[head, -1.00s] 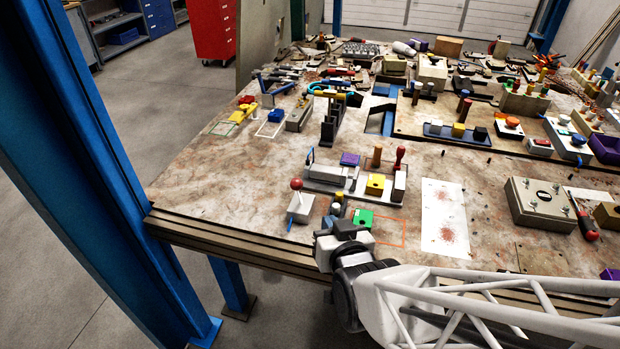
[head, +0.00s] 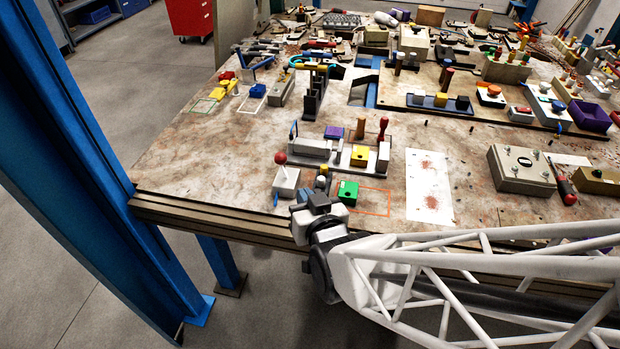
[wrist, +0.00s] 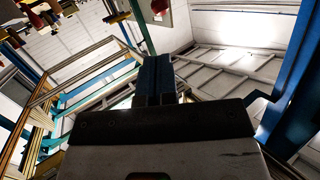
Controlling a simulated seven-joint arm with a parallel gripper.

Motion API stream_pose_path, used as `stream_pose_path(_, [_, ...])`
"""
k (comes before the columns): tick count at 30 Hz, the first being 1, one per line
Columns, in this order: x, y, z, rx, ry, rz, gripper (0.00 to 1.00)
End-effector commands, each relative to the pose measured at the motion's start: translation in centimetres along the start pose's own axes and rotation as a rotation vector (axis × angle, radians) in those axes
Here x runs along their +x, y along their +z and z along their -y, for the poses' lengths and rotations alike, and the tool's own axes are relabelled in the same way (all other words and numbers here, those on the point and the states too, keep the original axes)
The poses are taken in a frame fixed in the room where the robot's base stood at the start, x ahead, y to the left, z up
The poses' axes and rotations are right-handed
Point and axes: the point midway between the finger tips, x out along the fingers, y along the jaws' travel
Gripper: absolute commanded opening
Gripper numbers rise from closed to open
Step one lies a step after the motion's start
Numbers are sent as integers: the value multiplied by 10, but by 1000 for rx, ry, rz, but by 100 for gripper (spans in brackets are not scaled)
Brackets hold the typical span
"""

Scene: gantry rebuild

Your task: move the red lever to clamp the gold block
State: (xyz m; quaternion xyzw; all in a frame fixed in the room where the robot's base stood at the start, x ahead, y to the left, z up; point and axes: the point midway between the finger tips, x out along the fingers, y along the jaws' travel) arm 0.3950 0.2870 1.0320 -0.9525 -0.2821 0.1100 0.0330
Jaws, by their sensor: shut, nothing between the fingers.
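The gold block (head: 360,155) sits in a grey clamp fixture (head: 325,149) near the front of the bench, in the head view. In the head view my wrist (head: 318,208) is at the bench's front edge, left of and nearer than the block, apart from both lever and block. My gripper (wrist: 154,88) shows in the wrist view with its fingers together and nothing between them. The head view does not show the fingertips clearly. The wrist view shows neither block nor lever.
A green block (head: 347,192) and a box with a red ball knob (head: 281,159) stand close to my wrist. A tan post (head: 360,128) and a purple block (head: 334,132) stand behind the gold block. A white sheet (head: 428,185) lies flat to the right.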

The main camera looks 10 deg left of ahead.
Motion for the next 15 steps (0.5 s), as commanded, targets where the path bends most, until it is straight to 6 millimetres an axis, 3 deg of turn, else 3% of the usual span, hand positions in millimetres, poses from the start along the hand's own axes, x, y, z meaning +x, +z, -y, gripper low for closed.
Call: stream_pose_path(15, [44, 1, 0, -1, 0, 2, 0])
